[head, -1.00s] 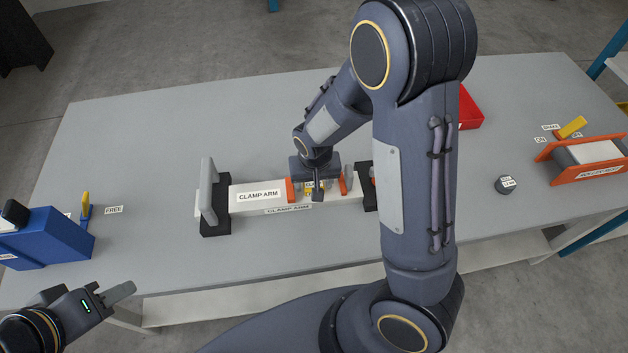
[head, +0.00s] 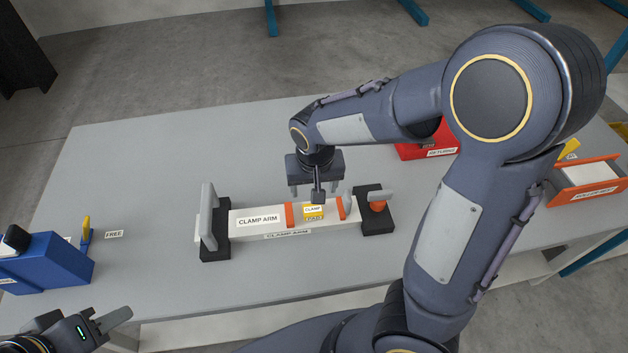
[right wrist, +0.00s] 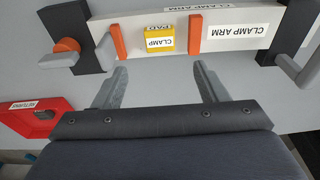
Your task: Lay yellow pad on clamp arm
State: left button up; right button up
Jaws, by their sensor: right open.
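The yellow pad (head: 314,213), labelled clamp pad, lies on the white clamp arm (head: 245,222) between two orange strips. In the right wrist view the pad (right wrist: 159,39) sits flat on the clamp arm (right wrist: 182,29), with nothing gripping it. My right gripper (head: 315,189) is open and empty, behind and above the bar. Its two spread fingers (right wrist: 160,72) show in the right wrist view, apart from the pad. My left gripper (head: 98,326) is at the lower left, off the table's front edge; its jaw opening is unclear.
Black end blocks with grey levers (head: 208,215) hold the bar; an orange knob (head: 378,206) is at its right end. A blue box (head: 45,262) stands left, a red returns bin (head: 425,143) behind, an orange tray (head: 587,187) right. The table's left rear is clear.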

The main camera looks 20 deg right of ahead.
jog(key=s+r+t+y, duration=0.2)
jog(key=s+r, duration=0.2)
jog(key=s, duration=0.4)
jog(key=s+d+r+n+t+y, duration=0.1)
jog(key=s+r+y, duration=0.1)
jog(key=s+r, duration=0.3)
jog(key=s, duration=0.3)
jog(key=shift+s+r+n+t, duration=0.25)
jog(key=shift+n+t, duration=0.05)
jog(key=shift+t, duration=0.1)
